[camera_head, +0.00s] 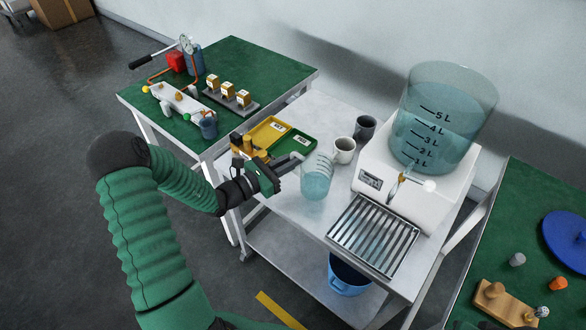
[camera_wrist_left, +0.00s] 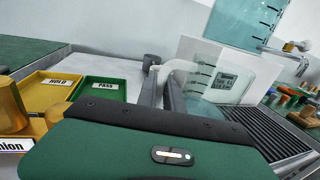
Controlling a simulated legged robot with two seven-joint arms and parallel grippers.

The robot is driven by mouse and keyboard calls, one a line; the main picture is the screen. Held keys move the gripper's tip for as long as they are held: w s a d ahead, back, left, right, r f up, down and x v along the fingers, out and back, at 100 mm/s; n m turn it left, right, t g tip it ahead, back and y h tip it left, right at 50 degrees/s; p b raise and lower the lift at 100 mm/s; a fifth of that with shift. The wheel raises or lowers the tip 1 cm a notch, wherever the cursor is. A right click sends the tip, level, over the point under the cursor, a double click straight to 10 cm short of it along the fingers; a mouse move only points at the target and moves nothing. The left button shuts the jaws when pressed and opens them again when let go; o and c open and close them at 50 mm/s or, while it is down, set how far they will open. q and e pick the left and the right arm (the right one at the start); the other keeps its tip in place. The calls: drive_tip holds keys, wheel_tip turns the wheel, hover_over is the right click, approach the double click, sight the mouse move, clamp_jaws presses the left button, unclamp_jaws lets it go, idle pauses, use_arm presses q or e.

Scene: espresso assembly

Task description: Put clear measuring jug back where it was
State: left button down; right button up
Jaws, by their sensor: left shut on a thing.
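The clear measuring jug (camera_head: 316,179) is upright at the left part of the white cart top, with bluish contents. I cannot tell whether its base touches the surface. My left gripper (camera_head: 294,163) is shut on the jug, reaching it from the left at its handle side. In the left wrist view the jug (camera_wrist_left: 212,82) is just beyond the gripper fingers (camera_wrist_left: 162,90), see-through against the white dispenser. My right gripper is not in view.
A white dispenser with a large clear tank (camera_head: 440,115) stands behind a slatted drip tray (camera_head: 375,235). Two cups (camera_head: 344,150) are behind the jug. Yellow (camera_head: 268,131) and green (camera_head: 297,144) trays lie left. A blue bucket (camera_head: 345,276) is below.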

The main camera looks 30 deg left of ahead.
use_arm(q)
wheel_tip(320, 180, down, 3)
drive_tip(key=shift+r+b, duration=0.1)
drive_tip(key=shift+b, duration=0.2)
drive_tip(key=shift+d+f, duration=0.2)
drive_tip(key=shift+f, duration=0.1)
drive_tip(key=shift+d, duration=0.15)
drive_tip(key=c, duration=1.5)
unclamp_jaws()
drive_tip(key=shift+a+f, duration=0.1)
drive_tip(key=shift+a, duration=0.1)
